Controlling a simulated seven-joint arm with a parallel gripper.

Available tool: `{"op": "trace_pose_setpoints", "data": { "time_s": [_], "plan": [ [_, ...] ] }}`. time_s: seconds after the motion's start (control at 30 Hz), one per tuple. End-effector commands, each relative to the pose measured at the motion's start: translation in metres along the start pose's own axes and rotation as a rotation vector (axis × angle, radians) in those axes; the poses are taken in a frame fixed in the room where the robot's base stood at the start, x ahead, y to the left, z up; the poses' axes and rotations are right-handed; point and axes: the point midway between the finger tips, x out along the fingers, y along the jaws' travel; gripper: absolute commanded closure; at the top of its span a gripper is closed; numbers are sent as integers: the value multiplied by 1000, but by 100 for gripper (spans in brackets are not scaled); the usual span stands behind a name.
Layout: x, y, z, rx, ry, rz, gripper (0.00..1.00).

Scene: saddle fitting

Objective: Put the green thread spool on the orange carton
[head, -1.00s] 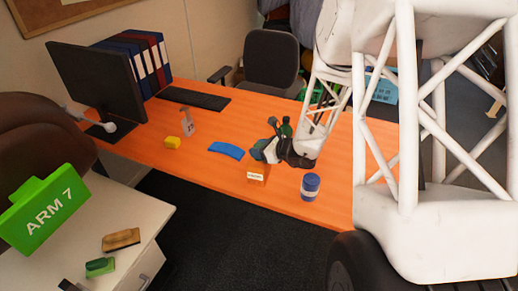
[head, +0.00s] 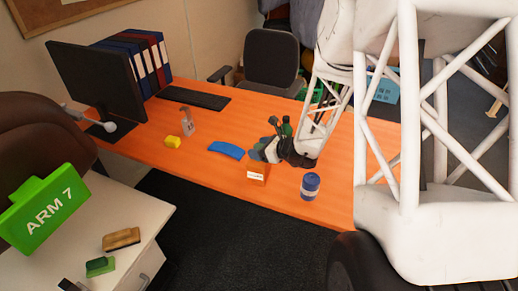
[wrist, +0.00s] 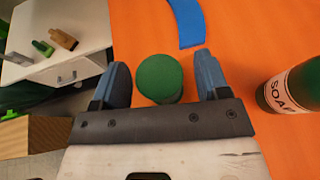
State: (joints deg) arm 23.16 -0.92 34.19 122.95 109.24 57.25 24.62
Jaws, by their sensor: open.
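The green thread spool (wrist: 159,78) shows in the wrist view as a round green top between the two fingers of my gripper (wrist: 162,82). The fingers are open, with a visible gap on each side of it. In the head view my gripper (head: 268,150) is low over the desk, just behind the orange carton (head: 257,175), and I cannot make the spool out there. The carton stands near the desk's front edge with a white label on its front.
A green soap bottle (wrist: 293,88) stands right of my gripper in the wrist view. A blue curved piece (head: 227,149) and a yellow block (head: 173,142) lie to the left on the desk. A blue-and-white can (head: 310,186) stands right of the carton.

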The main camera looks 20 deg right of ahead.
Motion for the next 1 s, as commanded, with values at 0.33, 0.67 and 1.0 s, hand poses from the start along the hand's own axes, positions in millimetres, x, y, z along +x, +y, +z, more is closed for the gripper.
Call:
{"op": "trace_pose_setpoints", "data": {
  "time_s": [0.33,0.67,1.0],
  "plan": [
    [-32,-1,0,0,-1,-2,31],
    [-72,-1,0,0,0,-3,31],
    [-106,0,0,1,0,-2,31]
  ]
}}
